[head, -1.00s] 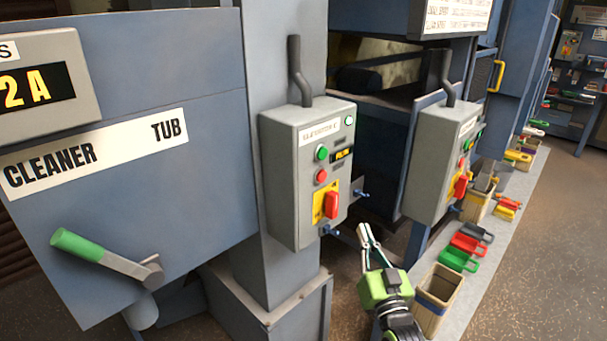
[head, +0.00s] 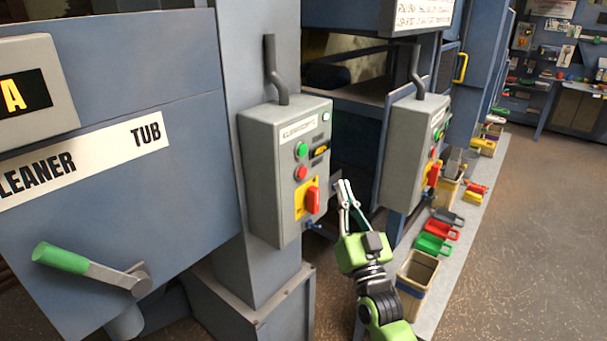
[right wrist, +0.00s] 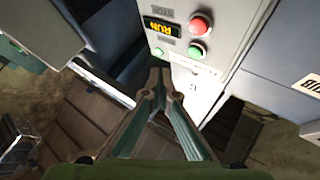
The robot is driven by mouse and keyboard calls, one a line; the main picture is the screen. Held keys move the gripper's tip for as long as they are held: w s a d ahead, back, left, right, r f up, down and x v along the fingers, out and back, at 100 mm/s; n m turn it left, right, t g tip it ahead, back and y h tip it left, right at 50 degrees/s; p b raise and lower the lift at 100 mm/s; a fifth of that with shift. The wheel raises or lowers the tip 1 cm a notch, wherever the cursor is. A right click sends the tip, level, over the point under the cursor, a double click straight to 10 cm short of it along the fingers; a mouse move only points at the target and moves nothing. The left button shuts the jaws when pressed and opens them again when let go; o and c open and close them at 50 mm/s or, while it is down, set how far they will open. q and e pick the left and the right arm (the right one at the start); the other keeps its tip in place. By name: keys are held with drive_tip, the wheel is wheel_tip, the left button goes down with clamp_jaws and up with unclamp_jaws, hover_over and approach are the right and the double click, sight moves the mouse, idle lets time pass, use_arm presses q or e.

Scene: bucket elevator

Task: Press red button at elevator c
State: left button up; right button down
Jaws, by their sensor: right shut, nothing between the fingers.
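A grey control box (head: 285,165) hangs on a post in the middle of the head view; its label is too small to read surely. On its front are a green button (head: 302,149), a red button (head: 301,172) below it, and a red switch (head: 312,195) on a yellow plate. My right gripper (head: 343,184) is shut and empty, just right of this box and apart from its buttons. In the right wrist view its fingertips (right wrist: 159,76) point at a box front, seen upside down, with a red button (right wrist: 201,24) and a green button (right wrist: 197,50). My left gripper is not in view.
A second, similar control box (head: 413,150) stands further back right. A blue cleaner tub (head: 100,200) with a green-handled lever (head: 90,267) fills the left. Bins (head: 416,285) and coloured scoops (head: 433,243) line the floor at right; the brown floor beyond is free.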

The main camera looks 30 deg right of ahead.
sight(303, 173)
drive_tip(key=w+a+b, duration=0.1)
drive_tip(key=w+a, duration=0.2)
drive_tip(key=w, duration=0.4)
drive_tip(key=shift+w, duration=0.15)
idle(1.3)
drive_tip(key=shift+w+a, duration=0.15)
drive_tip(key=shift+w, duration=0.25)
drive_tip(key=shift+w+a, duration=0.2)
drive_tip(key=shift+w, duration=0.25)
idle(0.7)
drive_tip(key=shift+s, duration=0.1)
drive_tip(key=shift+s+d, duration=0.3)
drive_tip(key=shift+s, duration=0.45)
